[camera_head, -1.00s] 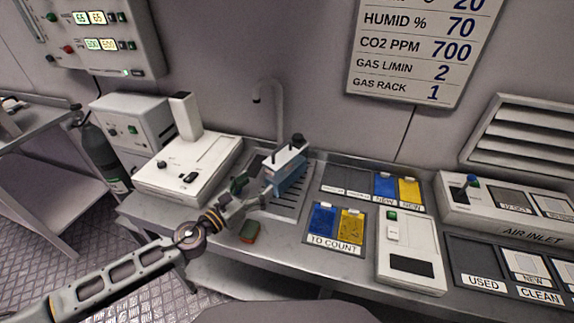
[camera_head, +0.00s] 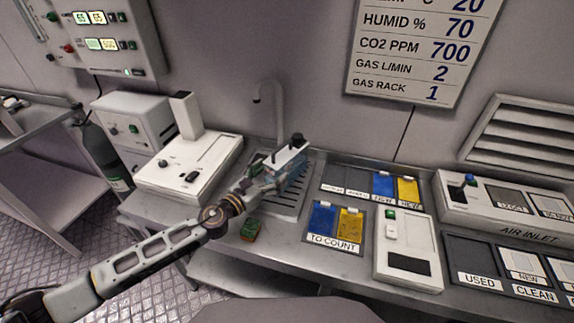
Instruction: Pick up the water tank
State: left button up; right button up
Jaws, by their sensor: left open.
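The water tank (camera_head: 294,166) is a bluish box with a white top and a dark cap. It stands on the ribbed drain area of the sink, below the tap. My left gripper (camera_head: 268,177) is open at the tank's left side, close against it. The arm partly hides the tank's lower left, and I cannot tell whether the fingers touch it. My right gripper is not in view.
A tap (camera_head: 279,110) rises behind the tank. A white device (camera_head: 187,168) stands to the left, and a green and brown sponge (camera_head: 251,229) lies at the front. Blue and yellow cards in the "TO COUNT" tray (camera_head: 334,239) and a white device (camera_head: 407,252) are to the right.

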pick_arm(q)
jog(key=shift+w+d, duration=0.1)
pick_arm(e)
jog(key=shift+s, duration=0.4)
pick_arm(q)
jog(key=shift+w+d+f, duration=0.15)
jog(key=shift+w+d, duration=0.15)
jog(key=shift+d, duration=0.05)
jog(key=shift+w+d+f, duration=0.25)
jog(key=shift+w+d, duration=0.45)
jog(key=shift+d, duration=0.15)
jog(key=shift+x, duration=0.95)
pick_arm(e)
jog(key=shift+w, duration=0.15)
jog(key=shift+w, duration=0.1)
pick_arm(q)
jog(key=c, duration=1.4)
jog(key=shift+r, duration=0.1)
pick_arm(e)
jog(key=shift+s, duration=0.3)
pick_arm(q)
jog(key=shift+r, duration=0.1)
jog(key=shift+c, duration=0.2)
